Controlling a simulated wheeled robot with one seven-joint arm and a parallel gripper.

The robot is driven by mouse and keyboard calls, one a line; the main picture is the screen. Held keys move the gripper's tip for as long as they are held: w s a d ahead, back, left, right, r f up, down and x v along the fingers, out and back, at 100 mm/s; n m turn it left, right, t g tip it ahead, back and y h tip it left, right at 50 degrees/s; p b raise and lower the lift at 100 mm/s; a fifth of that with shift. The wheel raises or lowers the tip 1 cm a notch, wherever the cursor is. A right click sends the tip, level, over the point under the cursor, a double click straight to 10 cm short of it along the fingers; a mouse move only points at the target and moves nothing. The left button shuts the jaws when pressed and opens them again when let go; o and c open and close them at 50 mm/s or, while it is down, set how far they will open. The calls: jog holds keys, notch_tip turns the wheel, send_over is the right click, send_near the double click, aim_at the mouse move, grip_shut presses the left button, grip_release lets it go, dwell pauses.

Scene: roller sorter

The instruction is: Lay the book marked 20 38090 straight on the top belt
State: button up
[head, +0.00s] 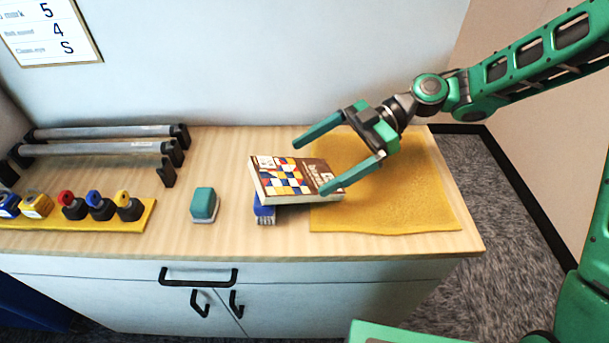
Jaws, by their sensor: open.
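A book (284,178) with a brown cover and white, yellow, blue and red patches lies face up on the counter. Its near side rests over a blue block (264,214), which is partly hidden under it. Whether it also touches the yellow mat is unclear. The number 20 38090 is not readable. My gripper (311,166) is open and empty. One fingertip is just beyond the book's far edge; the other overlaps its right part in the picture, and contact cannot be told. No belt is clearly visible; two grey rollers (95,149) on black brackets stand at the left.
A yellow mat (410,190) covers the counter's right part. A teal block (203,204) stands left of the book. A yellow tray (140,222) holds several knobbed stamps at the left. The wooden counter (230,160) is bare behind the teal block. A wall rises behind.

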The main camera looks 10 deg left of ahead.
aim_at(293, 173)
jog(key=shift+x, duration=2.75)
jog(key=shift+d+f, duration=0.15)
jog(key=shift+f, duration=0.05)
jog(key=c, duration=1.2)
jog(key=shift+r, duration=0.1)
jog(key=shift+r, duration=0.4)
jog(key=r, duration=0.2)
jog(key=a+r, duration=0.1)
jog(key=r, duration=0.1)
jog(key=shift+s, duration=0.1)
jog(key=a+r, duration=0.2)
jog(key=a, duration=0.1)
jog(key=a+r, duration=0.2)
jog(key=a, duration=0.2)
jog(key=a+r, duration=0.2)
jog(key=a, duration=0.1)
jog(key=shift+s+a, duration=0.25)
jog(key=shift+a, duration=0.1)
